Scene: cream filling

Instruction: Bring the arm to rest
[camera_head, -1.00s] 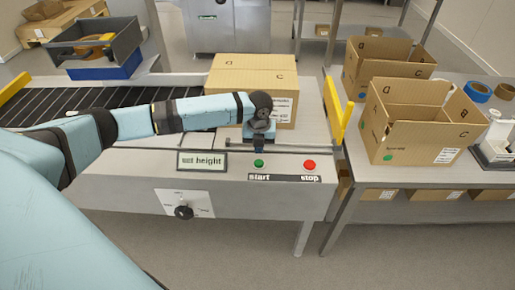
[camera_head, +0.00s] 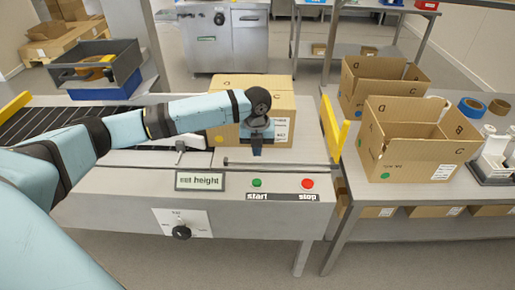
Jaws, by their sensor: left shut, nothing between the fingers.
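My left arm comes in from the left over the machine. Its gripper (camera_head: 257,149) points down, shut and empty, in front of the closed cardboard box (camera_head: 223,135). It is above and behind the green start button (camera_head: 256,183), apart from it in the picture. Whether it touches the box I cannot tell. The gripper and wrist cover part of the box front. My right gripper is not in view.
The machine's front panel has a red stop button (camera_head: 307,183), a height display (camera_head: 200,181) and a dial (camera_head: 181,232). A yellow guide (camera_head: 330,125) stands at its right end. Open boxes (camera_head: 408,160) sit on the right table. A grey bin (camera_head: 95,70) stands at back left.

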